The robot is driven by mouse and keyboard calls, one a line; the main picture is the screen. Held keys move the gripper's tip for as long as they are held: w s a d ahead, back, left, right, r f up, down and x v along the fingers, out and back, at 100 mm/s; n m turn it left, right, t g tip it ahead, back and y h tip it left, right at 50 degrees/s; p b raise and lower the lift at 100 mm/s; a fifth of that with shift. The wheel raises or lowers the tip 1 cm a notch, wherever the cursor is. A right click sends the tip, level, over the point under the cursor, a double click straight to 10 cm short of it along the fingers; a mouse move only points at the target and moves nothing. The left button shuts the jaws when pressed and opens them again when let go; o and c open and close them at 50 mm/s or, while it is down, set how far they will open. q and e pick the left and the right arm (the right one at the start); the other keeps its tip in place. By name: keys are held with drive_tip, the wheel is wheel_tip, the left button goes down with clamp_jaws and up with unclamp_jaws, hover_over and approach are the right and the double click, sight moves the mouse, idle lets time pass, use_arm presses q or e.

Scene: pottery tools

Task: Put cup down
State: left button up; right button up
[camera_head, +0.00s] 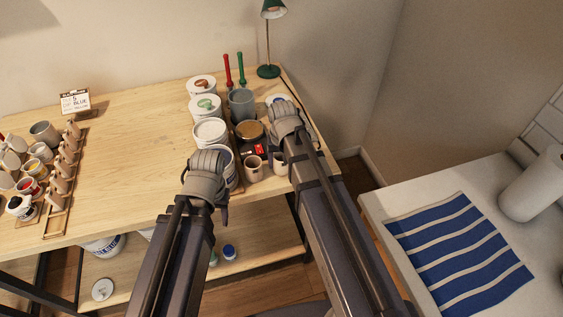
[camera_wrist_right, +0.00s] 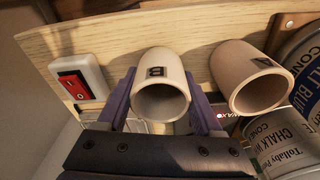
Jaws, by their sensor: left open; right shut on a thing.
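A beige cup marked with a dark B (camera_wrist_right: 160,88) sits between the fingers of my right gripper (camera_wrist_right: 160,108), which is shut on it. In the head view this cup (camera_head: 280,164) shows partly beside my right arm, near the table's front right corner. A second beige cup (camera_wrist_right: 250,78) with a dark letter stands next to it, apart from the fingers; it also shows in the head view (camera_head: 252,168). I cannot tell whether the held cup touches a surface. My left gripper (camera_head: 205,178) is open and empty in front of the paint cans; its fingertips are mostly hidden.
A red switch (camera_wrist_right: 78,84) is close to the right gripper. The middle of the wooden table (camera_head: 130,140) is clear.

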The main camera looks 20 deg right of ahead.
drive_tip(key=o, duration=1.4)
drive_tip(key=shift+f, duration=0.1)
wheel_tip(320, 180, up, 12)
drive_tip(key=s+p, duration=0.2)
drive_tip(key=p, duration=1)
drive_tip(key=s+a+n, duration=0.2)
drive_tip(key=s+a, duration=0.1)
drive_tip(key=s, duration=0.1)
drive_tip(key=s+a+n+g, duration=0.1)
drive_tip(key=s+a+n, duration=0.1)
drive_tip(key=s+a, duration=0.2)
drive_tip(key=s+a+n+h, duration=0.1)
drive_tip(key=s+a, duration=0.2)
drive_tip(key=s, duration=0.1)
drive_tip(key=shift+s+a+n+g, duration=0.25)
drive_tip(key=shift+s+n+g, duration=0.05)
drive_tip(key=shift+s+n, duration=0.1)
